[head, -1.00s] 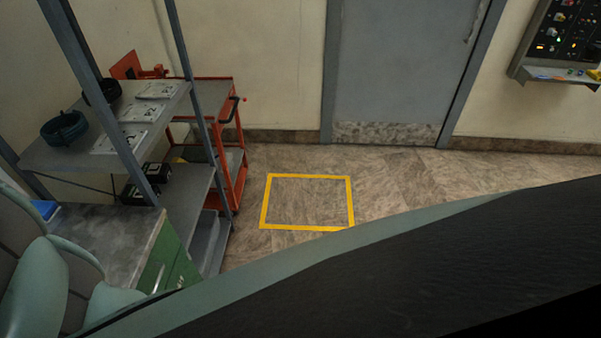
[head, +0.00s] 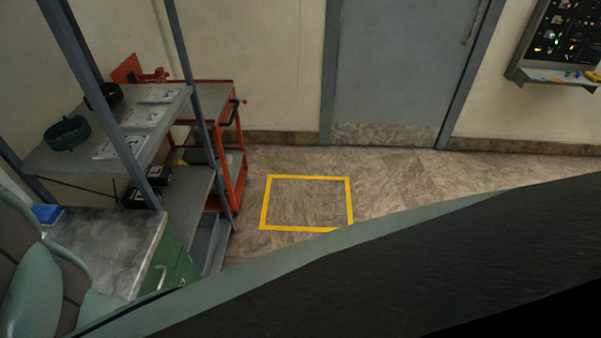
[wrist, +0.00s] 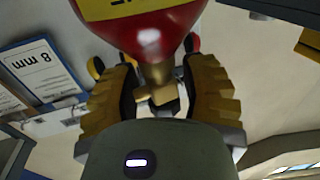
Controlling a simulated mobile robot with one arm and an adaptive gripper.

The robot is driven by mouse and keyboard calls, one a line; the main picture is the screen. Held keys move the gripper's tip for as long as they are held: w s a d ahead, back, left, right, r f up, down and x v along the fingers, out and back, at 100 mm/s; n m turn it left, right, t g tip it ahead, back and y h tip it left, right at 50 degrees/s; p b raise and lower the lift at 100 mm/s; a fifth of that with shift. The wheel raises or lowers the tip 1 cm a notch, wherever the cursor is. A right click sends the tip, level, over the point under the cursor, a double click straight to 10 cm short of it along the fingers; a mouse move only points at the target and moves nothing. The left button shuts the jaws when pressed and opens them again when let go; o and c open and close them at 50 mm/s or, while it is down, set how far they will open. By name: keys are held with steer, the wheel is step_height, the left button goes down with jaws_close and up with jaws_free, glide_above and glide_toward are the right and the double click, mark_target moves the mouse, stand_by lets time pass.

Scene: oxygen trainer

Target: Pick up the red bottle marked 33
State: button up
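A red bottle (wrist: 158,35) with a yellow band and a brass neck fills the top middle of the wrist view. Dark marks on the band are cut off by the frame edge, so I cannot read a number. My gripper (wrist: 160,92) has its two yellow ribbed fingers spread on either side of the brass neck (wrist: 159,74). A gap shows between the neck and the fingers, so it looks open. The head view shows neither the bottle nor my gripper.
In the head view, a grey shelf rack (head: 62,160) holds coils and white plates at left. A green cabinet (head: 172,262) stands below it, with a red cart (head: 240,180) behind. A yellow floor square (head: 350,205) is empty. The wrist view shows a "8 mm" sign (wrist: 42,68).

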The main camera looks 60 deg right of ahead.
jaws_close()
steer(key=shift+r, duration=0.15)
stand_by(0.5)
